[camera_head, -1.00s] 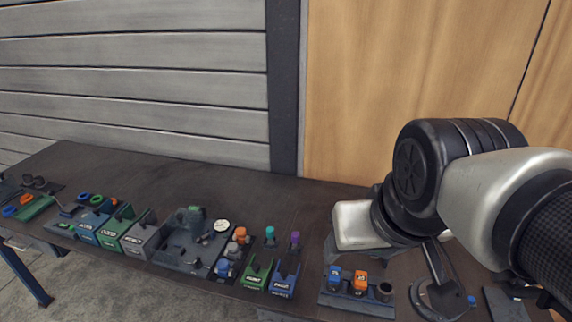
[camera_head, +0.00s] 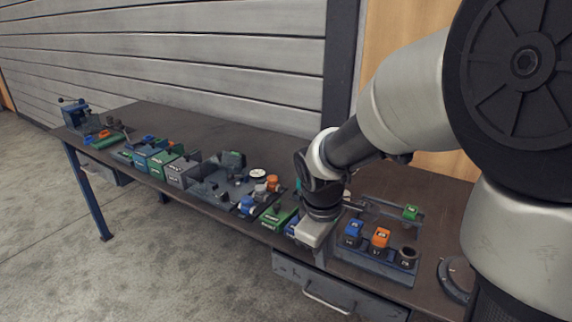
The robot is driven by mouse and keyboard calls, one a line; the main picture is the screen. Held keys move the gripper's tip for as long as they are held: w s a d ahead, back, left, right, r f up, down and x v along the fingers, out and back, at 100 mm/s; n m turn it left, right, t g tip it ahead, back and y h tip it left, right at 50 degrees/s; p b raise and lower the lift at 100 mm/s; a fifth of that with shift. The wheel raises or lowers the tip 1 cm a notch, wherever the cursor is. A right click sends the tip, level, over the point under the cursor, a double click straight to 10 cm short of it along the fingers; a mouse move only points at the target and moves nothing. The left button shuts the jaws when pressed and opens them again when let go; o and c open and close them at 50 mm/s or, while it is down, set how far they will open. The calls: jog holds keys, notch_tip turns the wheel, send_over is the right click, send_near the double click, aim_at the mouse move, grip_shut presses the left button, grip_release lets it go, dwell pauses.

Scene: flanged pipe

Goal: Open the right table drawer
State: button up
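The right table drawer (camera_head: 372,301) is a grey front under the table's front edge, with a pale bar handle (camera_head: 326,301) on it. It looks shut. My gripper (camera_head: 311,238) is at the table's front edge, above and slightly left of the handle and apart from it in the picture. Its white body shows, but its fingers are not clear, so I cannot tell whether it is open or shut.
The dark table (camera_head: 190,122) carries several bins and trays. A block holder with blue and orange pieces (camera_head: 381,237) stands right of my gripper. A left drawer (camera_head: 105,171) is under the far end. The floor in front (camera_head: 180,270) is clear.

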notch_tip(320, 180, down, 3)
jog(key=n, duration=0.1)
jog(key=b, duration=0.6)
send_near(322, 300)
jog(key=x, duration=0.7)
jog(key=shift+w+f, duration=0.1)
jog(key=shift+f, duration=0.05)
grip_shut()
